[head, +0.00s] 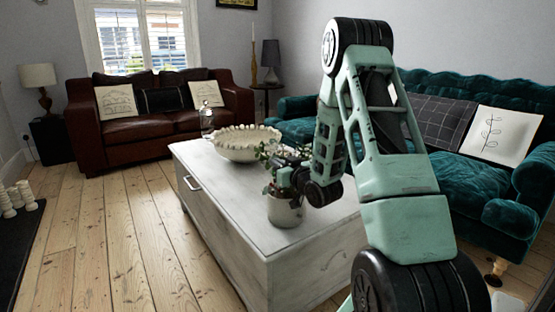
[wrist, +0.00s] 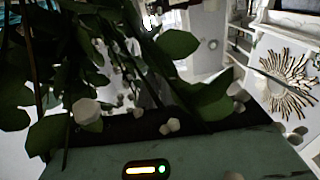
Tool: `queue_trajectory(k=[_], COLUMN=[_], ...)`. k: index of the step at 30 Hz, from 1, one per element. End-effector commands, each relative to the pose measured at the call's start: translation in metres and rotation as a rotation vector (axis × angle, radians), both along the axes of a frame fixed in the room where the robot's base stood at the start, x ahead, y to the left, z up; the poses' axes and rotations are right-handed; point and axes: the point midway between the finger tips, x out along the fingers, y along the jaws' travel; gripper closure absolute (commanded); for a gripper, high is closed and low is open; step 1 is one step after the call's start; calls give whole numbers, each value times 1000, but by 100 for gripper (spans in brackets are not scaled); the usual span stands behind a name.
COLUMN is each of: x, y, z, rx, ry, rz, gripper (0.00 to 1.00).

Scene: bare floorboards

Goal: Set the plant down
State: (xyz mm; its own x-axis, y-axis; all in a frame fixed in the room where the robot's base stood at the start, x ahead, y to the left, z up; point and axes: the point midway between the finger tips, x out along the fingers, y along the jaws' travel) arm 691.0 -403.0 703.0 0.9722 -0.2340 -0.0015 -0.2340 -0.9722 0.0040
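The plant (head: 270,157) has green leaves and stands upright in a pale pot (head: 284,212). It is at the near part of the white chest-like coffee table (head: 236,219). I cannot tell whether the pot's base touches the tabletop or is just above it. My gripper (head: 284,178) reaches in from the right and is at the plant, just over the pot's rim. Its fingers are hidden by leaves and by my own arm, so its grip does not show. In the wrist view, leaves (wrist: 178,44) and small pale buds fill the space close to the camera.
A large pale bowl (head: 236,150) with a beaded rim sits on the table behind the plant. A glass ornament (head: 207,121) stands at the table's far end. A teal sofa (head: 470,185) is to the right, a brown leather sofa (head: 122,131) behind.

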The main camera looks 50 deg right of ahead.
Motion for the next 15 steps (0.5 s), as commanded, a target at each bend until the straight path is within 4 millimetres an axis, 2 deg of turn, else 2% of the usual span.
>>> queue_trajectory(k=[11, 14, 15], x=[1, 0, 0], y=[0, 0, 0], z=[-1, -3, -3], rx=[-6, -1, -1], ry=[-9, -1, -1], rz=[1, 0, 0], gripper=[100, 76, 74])
